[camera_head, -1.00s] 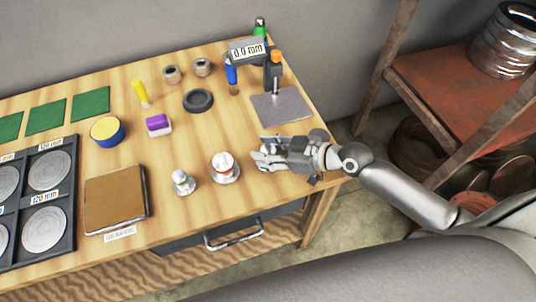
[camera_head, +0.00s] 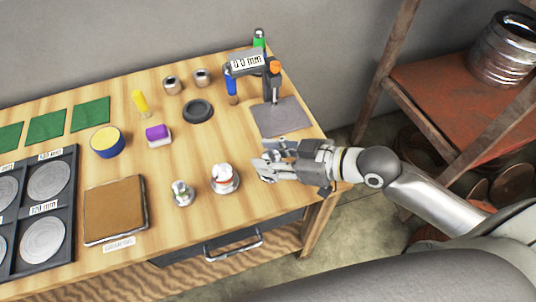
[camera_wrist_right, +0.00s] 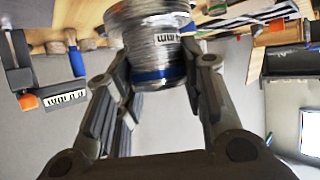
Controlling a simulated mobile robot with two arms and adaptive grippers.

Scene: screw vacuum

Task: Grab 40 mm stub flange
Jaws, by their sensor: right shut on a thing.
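My right gripper (camera_head: 284,165) is over the front right part of the table. In the right wrist view my right gripper (camera_wrist_right: 166,72) has its fingers shut on both sides of a silvery stub flange (camera_wrist_right: 150,42). This flange is round with a wider rim, a blue band and a small white label that I cannot read. In the head view the fingers hide most of the held piece. Two more small flanged pieces, one plain (camera_head: 182,193) and one with a red and white top (camera_head: 224,179), stand to the left. My left gripper is not in view.
A measuring stand with a display (camera_head: 247,62) and a grey plate (camera_head: 282,117) stands behind my right gripper. A brown pad (camera_head: 114,208) and a dark tray (camera_head: 74,225) lie to the left. A rusty shelf (camera_head: 440,90) is at the right.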

